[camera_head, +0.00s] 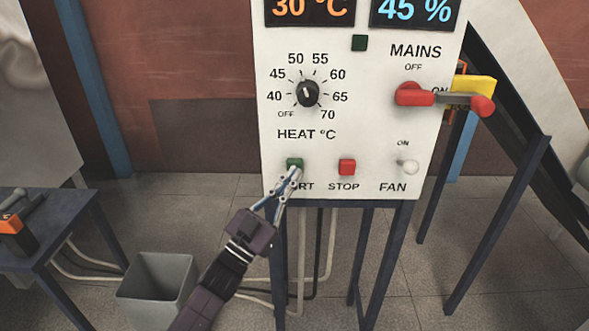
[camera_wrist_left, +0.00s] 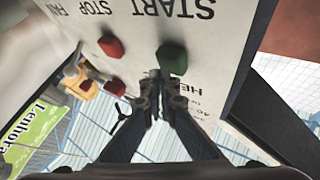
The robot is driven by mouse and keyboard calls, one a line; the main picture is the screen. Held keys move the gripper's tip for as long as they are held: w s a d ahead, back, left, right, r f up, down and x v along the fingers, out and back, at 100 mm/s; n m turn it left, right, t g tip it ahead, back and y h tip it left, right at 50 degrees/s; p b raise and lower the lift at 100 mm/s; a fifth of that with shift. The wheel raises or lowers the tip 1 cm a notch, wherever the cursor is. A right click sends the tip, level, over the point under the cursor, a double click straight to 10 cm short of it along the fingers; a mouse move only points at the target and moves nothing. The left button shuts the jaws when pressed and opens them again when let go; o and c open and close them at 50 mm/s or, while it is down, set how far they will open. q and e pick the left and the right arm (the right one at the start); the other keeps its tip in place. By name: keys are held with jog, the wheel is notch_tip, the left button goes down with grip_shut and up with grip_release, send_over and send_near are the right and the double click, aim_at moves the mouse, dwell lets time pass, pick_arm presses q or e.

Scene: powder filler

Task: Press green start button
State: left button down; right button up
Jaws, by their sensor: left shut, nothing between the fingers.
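The green start button (camera_head: 294,162) is on the lower left of the white control panel (camera_head: 350,140), above the partly covered START label. My left gripper (camera_head: 293,174) is shut and empty, with its fingertips at the lower edge of the button in the head view. In the left wrist view the green button (camera_wrist_left: 172,57) is just beyond the closed fingertips (camera_wrist_left: 157,76). I cannot tell whether they touch it. My right gripper is not in view.
The red stop button (camera_head: 347,167) is to the right of the start button, then the fan switch (camera_head: 408,167). The heat knob (camera_head: 307,94) is above. The red mains handle (camera_head: 440,98) sticks out at the right. A grey bin (camera_head: 157,285) stands on the floor at lower left.

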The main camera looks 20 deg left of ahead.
pick_arm(q)
jog(key=shift+w+a, duration=0.15)
jog(key=shift+w, duration=0.4)
dwell(0.8)
jog(key=shift+s, duration=0.15)
jog(key=shift+s+d, duration=0.3)
jog(key=shift+s, duration=0.5)
jog(key=s+p, duration=0.1)
jog(key=s, duration=0.1)
jog(key=s+d+p, duration=0.1)
jog(key=s, duration=0.1)
jog(key=shift+s+d, duration=0.15)
jog(key=shift+s, duration=0.25)
